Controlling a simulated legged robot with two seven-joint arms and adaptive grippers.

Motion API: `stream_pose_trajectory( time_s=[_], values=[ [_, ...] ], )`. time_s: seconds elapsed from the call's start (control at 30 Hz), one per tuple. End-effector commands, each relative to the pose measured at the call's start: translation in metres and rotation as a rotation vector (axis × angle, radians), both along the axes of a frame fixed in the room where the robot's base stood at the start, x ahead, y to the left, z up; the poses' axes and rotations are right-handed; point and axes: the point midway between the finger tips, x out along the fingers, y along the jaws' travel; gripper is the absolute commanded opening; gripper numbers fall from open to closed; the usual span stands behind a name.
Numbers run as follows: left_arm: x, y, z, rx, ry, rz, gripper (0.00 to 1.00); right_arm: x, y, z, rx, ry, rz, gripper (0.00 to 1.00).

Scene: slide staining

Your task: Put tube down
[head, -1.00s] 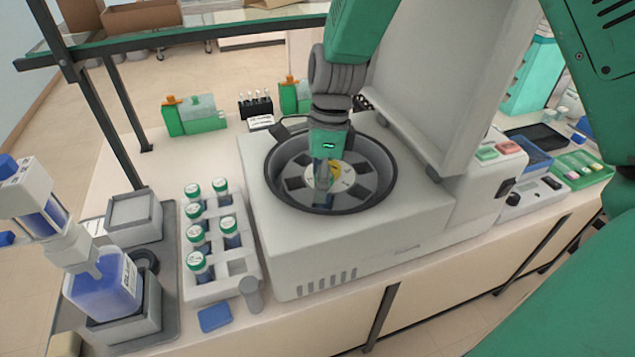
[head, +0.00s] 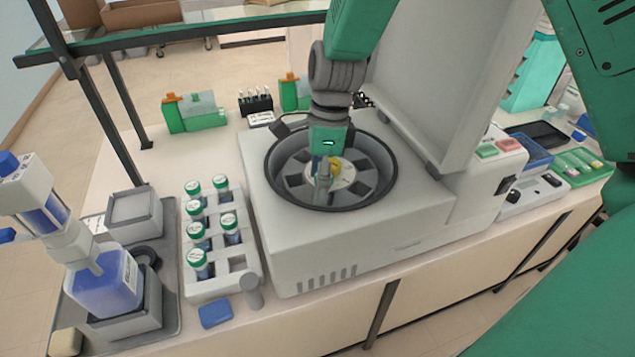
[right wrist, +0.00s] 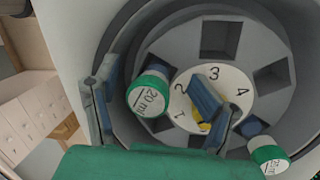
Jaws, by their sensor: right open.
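The open centrifuge (head: 400,215) stands on the bench with a grey rotor inside. My right gripper (head: 322,188) points down into the bowl. In the right wrist view my right gripper (right wrist: 157,90) is open, with a finger on each side of a green-capped 20 ml tube (right wrist: 150,92). That tube's blue lower part is at a rotor slot; I cannot tell how deep it sits. A second green-capped tube (right wrist: 268,155) is at another slot, lower right. The numbered rotor hub (right wrist: 232,85) has a yellow part, half hidden by a finger. My left gripper is out of view.
A white rack (head: 247,285) with several green-capped tubes stands left of the centrifuge and has empty slots. The raised lid (head: 425,85) stands close behind my right arm. A blue-filled bottle (head: 105,285) is at the far left. A blue pad (head: 215,313) lies in front.

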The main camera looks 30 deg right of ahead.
Motion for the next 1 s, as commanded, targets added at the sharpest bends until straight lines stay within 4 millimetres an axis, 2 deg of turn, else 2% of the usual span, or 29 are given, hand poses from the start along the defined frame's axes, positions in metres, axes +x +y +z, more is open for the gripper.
stream_pose_trajectory(
  time_s=[0.5, 0.7, 1.0],
  values=[
    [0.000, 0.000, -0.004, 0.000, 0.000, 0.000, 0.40, 0.009, -0.019, 0.099, -0.003, -0.006, 0.001, 0.65],
    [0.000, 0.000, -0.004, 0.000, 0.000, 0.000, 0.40, 0.011, -0.023, 0.116, -0.001, -0.003, 0.001, 0.65],
    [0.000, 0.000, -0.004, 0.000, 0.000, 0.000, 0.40, 0.011, -0.023, 0.118, -0.001, -0.002, 0.001, 0.65]
  ],
)
